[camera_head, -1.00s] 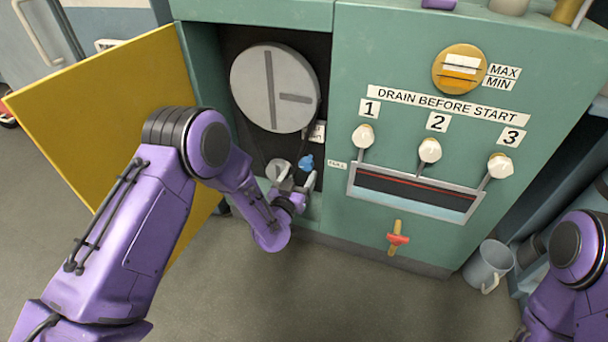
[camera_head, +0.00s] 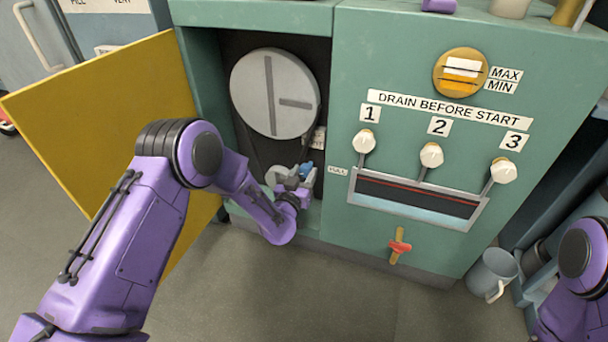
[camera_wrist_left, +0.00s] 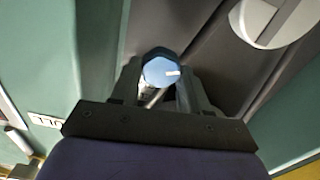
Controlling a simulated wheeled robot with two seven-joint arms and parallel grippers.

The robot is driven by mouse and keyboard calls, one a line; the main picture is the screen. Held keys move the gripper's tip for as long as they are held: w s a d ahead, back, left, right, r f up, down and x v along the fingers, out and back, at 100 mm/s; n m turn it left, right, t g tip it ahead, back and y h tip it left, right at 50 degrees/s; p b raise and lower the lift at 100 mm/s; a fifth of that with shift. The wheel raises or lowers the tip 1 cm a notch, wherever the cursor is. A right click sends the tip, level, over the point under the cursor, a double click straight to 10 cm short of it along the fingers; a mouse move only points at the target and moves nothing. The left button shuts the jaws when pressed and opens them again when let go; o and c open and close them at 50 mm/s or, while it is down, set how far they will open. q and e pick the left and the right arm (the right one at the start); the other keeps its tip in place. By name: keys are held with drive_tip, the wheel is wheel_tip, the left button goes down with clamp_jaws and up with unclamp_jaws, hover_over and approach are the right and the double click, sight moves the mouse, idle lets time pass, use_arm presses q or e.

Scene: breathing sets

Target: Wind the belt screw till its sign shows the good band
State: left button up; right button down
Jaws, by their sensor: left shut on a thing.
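The belt screw has a blue faceted head (camera_head: 306,169) low in the open bay of the green machine. In the left wrist view the blue head (camera_wrist_left: 160,70) carries a short white mark and sits between both fingertips. My left gripper (camera_head: 300,176) is shut on this head, and its fingers partly hide it in the head view. A small white sign (camera_head: 318,138) hangs above the screw beside the big grey wheel (camera_head: 273,92). Its markings are too small to read. My right arm shows at the right edge; its gripper is out of view.
An open yellow door (camera_head: 100,130) stands left of the bay, behind my left arm.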

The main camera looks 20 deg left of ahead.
drive_tip(key=shift+w+r, duration=0.1)
use_arm(q)
drive_tip(key=n+p, duration=0.2)
drive_tip(key=n, duration=0.2)
drive_tip(key=shift+a, duration=0.1)
drive_tip(key=shift+f+n+p, duration=0.1)
drive_tip(key=shift+n+p, duration=0.45)
drive_tip(key=shift+n, duration=1.45)
use_arm(e)
drive_tip(key=shift+w+r+m+t+h, duration=0.3)
drive_tip(key=shift+w+r+m+t, duration=0.2)
drive_tip(key=shift+w+m+t, duration=0.3)
drive_tip(key=shift+w+r+m+t+h, duration=0.3)
drive_tip(key=shift+w+r+m+t, duration=0.25)
drive_tip(key=shift+w, duration=0.3)
drive_tip(key=shift+f, duration=0.1)
use_arm(q)
drive_tip(key=o, duration=1.1)
drive_tip(key=shift+c, duration=0.2)
